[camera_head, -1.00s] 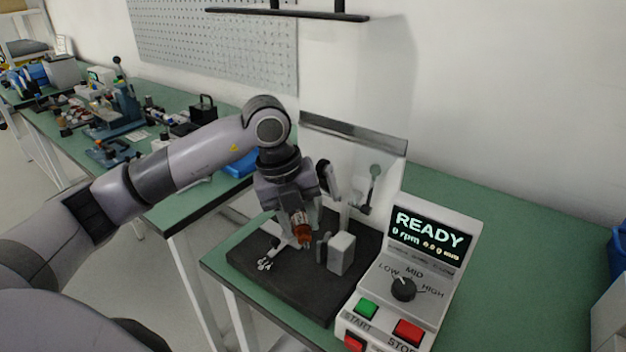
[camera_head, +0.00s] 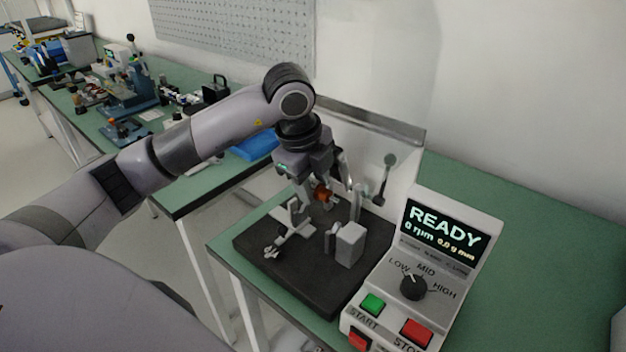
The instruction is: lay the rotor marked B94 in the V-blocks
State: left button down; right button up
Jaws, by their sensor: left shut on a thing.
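The rotor (camera_head: 323,194), with a copper-orange body, is held in my left gripper (camera_head: 318,188). The gripper points down and is shut on it, above the rear part of the tester's black base plate (camera_head: 296,287). Its marking is too small to read. Light grey supports (camera_head: 292,229), apparently the V-blocks, stand on the base plate in front of and below the rotor; they look empty. I cannot tell the exact gap between rotor and supports. My right gripper is not in view.
A grey block (camera_head: 350,244) stands on the plate. The control box (camera_head: 447,235) at right reads READY and 0 rpm. A clear guard with a grey top bar (camera_head: 372,118) stands behind. A blue tray (camera_head: 254,146) and tools lie on the left bench (camera_head: 195,184).

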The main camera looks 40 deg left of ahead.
pick_arm(q)
jog(key=shift+f+b, duration=1.6)
jog(key=shift+f, duration=0.75)
jog(key=shift+f, duration=0.15)
jog(key=shift+f+b, duration=0.75)
jog(key=shift+f+b, duration=0.3)
jog(key=shift+f, duration=0.05)
jog(key=c, duration=0.6)
grip_release()
